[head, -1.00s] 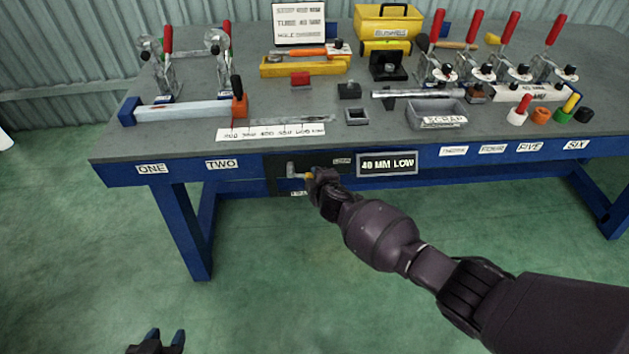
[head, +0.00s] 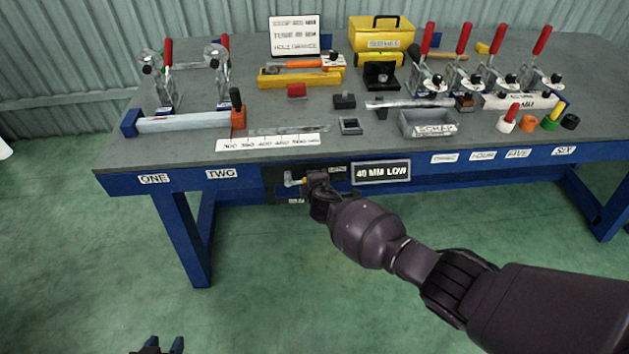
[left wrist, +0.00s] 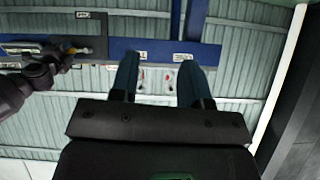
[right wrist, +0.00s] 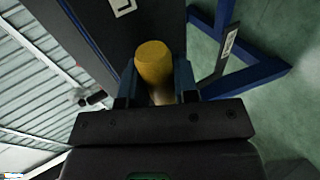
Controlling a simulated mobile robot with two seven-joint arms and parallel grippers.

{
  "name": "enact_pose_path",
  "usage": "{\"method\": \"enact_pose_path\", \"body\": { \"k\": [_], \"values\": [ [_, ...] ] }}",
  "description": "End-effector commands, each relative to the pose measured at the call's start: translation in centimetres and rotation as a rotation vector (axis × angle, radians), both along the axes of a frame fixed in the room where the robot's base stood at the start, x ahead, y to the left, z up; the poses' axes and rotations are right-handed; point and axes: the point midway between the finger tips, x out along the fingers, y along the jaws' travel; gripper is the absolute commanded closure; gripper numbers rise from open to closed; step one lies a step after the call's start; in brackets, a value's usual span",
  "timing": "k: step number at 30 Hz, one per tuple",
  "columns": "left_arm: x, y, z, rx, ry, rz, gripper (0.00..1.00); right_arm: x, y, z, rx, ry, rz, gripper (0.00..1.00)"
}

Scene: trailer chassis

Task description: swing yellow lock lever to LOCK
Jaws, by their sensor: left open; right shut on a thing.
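The yellow lock lever (head: 303,181) is on a dark panel (head: 271,187) on the bench's front edge. It points right from its grey pivot (head: 289,180), roughly level. In the right wrist view its yellow grip (right wrist: 155,65) stands between the two fingers. My right gripper (head: 316,181) is shut on the grip and hides its outer end in the head view. Small white labels sit at the panel's upper right and lower edge, too small to read surely. My left gripper (head: 164,344) is open and empty, low in front of the bench; its fingers show in the left wrist view (left wrist: 158,82).
A "40 MM LOW" display (head: 381,172) is just right of the panel. Above, the bench top (head: 200,185) front carries labels, and a scale strip (head: 272,142), scrap bin (head: 428,122) and red-handled clamps (head: 463,55) stand on it. The floor in front is clear.

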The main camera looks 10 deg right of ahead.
Motion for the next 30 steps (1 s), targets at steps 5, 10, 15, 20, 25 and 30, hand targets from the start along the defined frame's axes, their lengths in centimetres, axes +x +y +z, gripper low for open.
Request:
{"method": "enact_pose_path", "body": {
  "k": [5,10,15,20,25,30],
  "values": [
    [0.1,0.0,0.2,0.0,-0.004,0.0,0.57,0.0,-0.2,-0.1,-0.009,0.0,-0.001,0.58],
    [0.1,0.0,0.3,0.0,-0.006,-0.001,0.57,0.0,-0.1,0.0,-0.005,0.0,-0.001,0.46],
    [0.1,0.0,0.3,0.0,-0.006,-0.001,0.57,0.0,-0.1,0.0,-0.003,-0.001,0.0,0.46],
    [0.3,0.0,0.9,0.0,-0.014,0.0,0.57,-0.5,-0.2,0.6,-0.003,-0.003,0.0,0.46],
    [0.5,0.0,2.2,0.0,-0.026,0.001,0.57,-2.4,-0.3,1.9,-0.001,-0.005,-0.001,0.46],
    [0.0,0.2,3.1,0.0,-0.025,0.006,0.57,-5.0,-0.5,3.1,0.0,-0.003,-0.001,0.46]
  ]
}}
